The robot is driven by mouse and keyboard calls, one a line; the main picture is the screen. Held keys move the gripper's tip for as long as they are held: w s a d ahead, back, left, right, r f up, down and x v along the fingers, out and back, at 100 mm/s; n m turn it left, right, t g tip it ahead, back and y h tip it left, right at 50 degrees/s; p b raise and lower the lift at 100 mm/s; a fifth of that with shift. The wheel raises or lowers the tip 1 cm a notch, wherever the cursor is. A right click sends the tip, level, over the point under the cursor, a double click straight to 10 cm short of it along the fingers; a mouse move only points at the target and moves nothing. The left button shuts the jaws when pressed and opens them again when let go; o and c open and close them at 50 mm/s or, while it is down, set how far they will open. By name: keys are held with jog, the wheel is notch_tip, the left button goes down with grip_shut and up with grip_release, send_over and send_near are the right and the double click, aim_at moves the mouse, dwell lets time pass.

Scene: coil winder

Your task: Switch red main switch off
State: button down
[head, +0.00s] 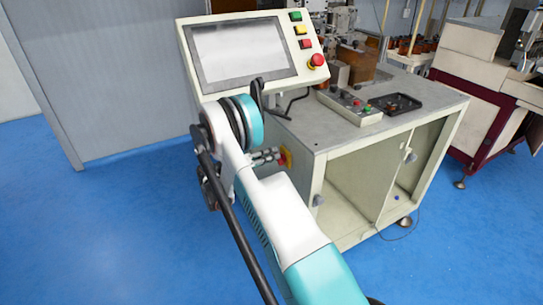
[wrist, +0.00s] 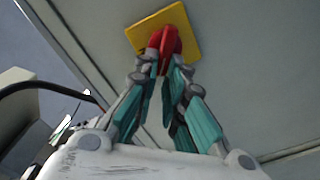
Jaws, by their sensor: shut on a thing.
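The red main switch (wrist: 170,42) sits on a yellow square plate (wrist: 187,28) on the grey cabinet side, in the wrist view. My gripper (wrist: 164,62) is shut on the red switch knob, with its two fingers on either side of it. The red knob is mostly hidden by my gripper there. I cannot tell the switch's exact setting.
A control panel (head: 245,52) with a screen, buttons and a red emergency knob (head: 317,60) stands above my arm. A button box (head: 349,106) and black tray (head: 392,106) lie on the cabinet top (head: 300,125). Blue floor (head: 130,230) is free at left.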

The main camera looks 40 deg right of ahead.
jog(key=n, duration=0.3)
jog(key=shift+w+f+n, duration=0.25)
jog(key=shift+f+n, duration=0.05)
jog(key=shift+f, duration=0.05)
jog(key=shift+f+n, duration=0.2)
jog(key=shift+n, duration=0.75)
jog(key=shift+f+n, duration=0.2)
jog(key=shift+n, duration=0.75)
jog(key=c, duration=1.7)
grip_release()
jog(key=shift+w, duration=0.1)
jog(key=shift+o, duration=0.2)
jog(key=v, duration=1.2)
jog(key=shift+f, duration=0.1)
